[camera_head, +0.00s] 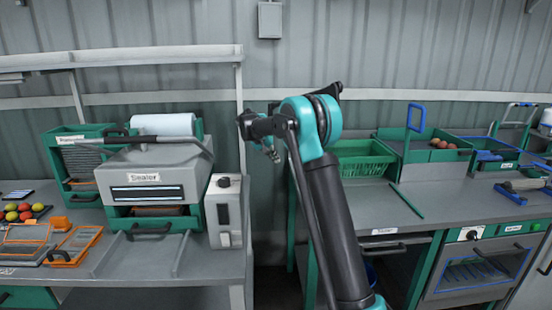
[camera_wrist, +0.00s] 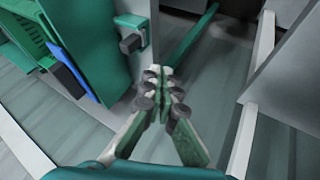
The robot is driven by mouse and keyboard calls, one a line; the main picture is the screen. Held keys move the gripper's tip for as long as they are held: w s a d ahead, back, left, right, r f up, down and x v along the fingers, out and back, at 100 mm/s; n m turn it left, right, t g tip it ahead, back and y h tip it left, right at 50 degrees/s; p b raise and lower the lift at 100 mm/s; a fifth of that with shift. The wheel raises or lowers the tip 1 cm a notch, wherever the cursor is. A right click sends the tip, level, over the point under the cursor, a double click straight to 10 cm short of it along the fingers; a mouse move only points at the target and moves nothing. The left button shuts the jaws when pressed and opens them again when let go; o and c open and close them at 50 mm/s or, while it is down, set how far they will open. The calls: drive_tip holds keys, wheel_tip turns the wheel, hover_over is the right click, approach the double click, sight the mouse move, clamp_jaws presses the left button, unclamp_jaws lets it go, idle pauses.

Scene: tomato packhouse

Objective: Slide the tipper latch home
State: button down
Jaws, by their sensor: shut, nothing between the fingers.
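My gripper (camera_wrist: 160,74) is shut and empty in the wrist view, its fingertips together over open space. In the head view my gripper (camera_head: 271,152) hangs in front of the wall, between the sealer bench and the right-hand bench. I cannot make out the latch there.
The sealer (camera_head: 150,178) stands on the left bench, beside a white-grey box (camera_head: 224,212).

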drive_tip(key=w+d+f, duration=0.2)
drive_tip(key=d+f, duration=0.3)
drive_tip(key=d, duration=0.2)
drive_tip(key=shift+w+f, duration=0.15)
drive_tip(key=shift+w, duration=0.1)
drive_tip(key=shift+d, duration=0.15)
drive_tip(key=d, duration=0.3)
drive_tip(key=shift+d, duration=0.25)
